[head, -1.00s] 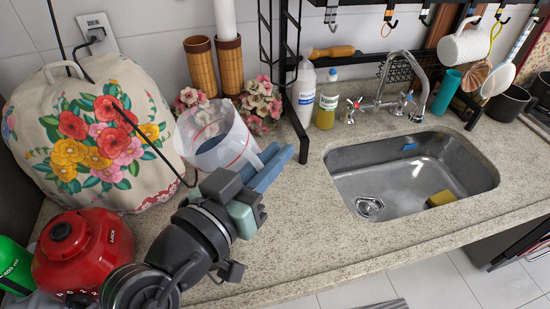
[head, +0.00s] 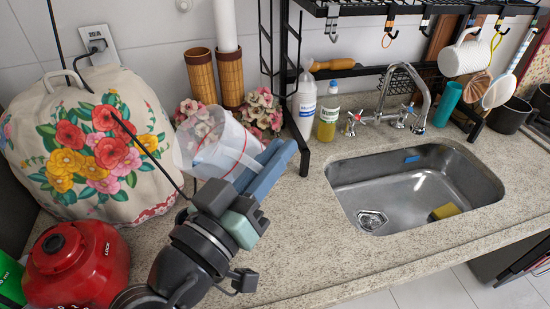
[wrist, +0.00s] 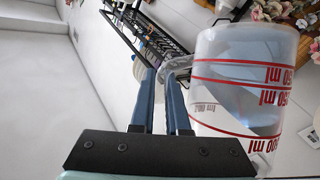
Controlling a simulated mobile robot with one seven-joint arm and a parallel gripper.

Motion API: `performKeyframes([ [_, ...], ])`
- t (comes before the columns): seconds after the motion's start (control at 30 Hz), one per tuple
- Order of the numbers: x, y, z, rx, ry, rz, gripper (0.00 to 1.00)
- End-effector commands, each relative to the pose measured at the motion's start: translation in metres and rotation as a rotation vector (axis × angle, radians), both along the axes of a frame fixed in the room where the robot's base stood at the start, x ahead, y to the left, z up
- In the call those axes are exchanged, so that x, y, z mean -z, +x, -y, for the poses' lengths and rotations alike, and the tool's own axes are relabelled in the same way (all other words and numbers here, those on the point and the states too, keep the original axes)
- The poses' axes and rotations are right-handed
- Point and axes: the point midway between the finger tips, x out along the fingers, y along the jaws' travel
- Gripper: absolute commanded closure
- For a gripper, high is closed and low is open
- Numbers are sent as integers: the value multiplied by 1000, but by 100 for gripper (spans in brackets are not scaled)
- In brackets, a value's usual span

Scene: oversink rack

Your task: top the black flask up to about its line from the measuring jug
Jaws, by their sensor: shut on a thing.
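The measuring jug (head: 212,150) is clear with red marks and hangs above the counter at left of centre in the head view, leaning. It also fills the right of the wrist view (wrist: 235,103), its red figures upside down there. My gripper (head: 274,152) is shut on the jug at its handle side; its blue fingers (wrist: 166,80) meet beside the jug wall in the wrist view. I cannot clearly make out how much liquid is inside. I see no black flask that I can name with certainty in either view.
A red container (head: 80,262) and a green bottle (head: 10,280) stand at lower left, before a flowered cover (head: 60,170). Flowers (head: 262,110), a white bottle (head: 304,100) and a black rack (head: 297,150) stand behind. The sink (head: 415,185) lies right; the front counter is clear.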

Motion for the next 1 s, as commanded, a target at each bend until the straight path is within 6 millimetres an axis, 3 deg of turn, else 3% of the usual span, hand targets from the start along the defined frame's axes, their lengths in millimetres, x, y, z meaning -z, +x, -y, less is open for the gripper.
performKeyframes([
  [1.0, -11, -2, -6, -1, -213, 97, 100],
])
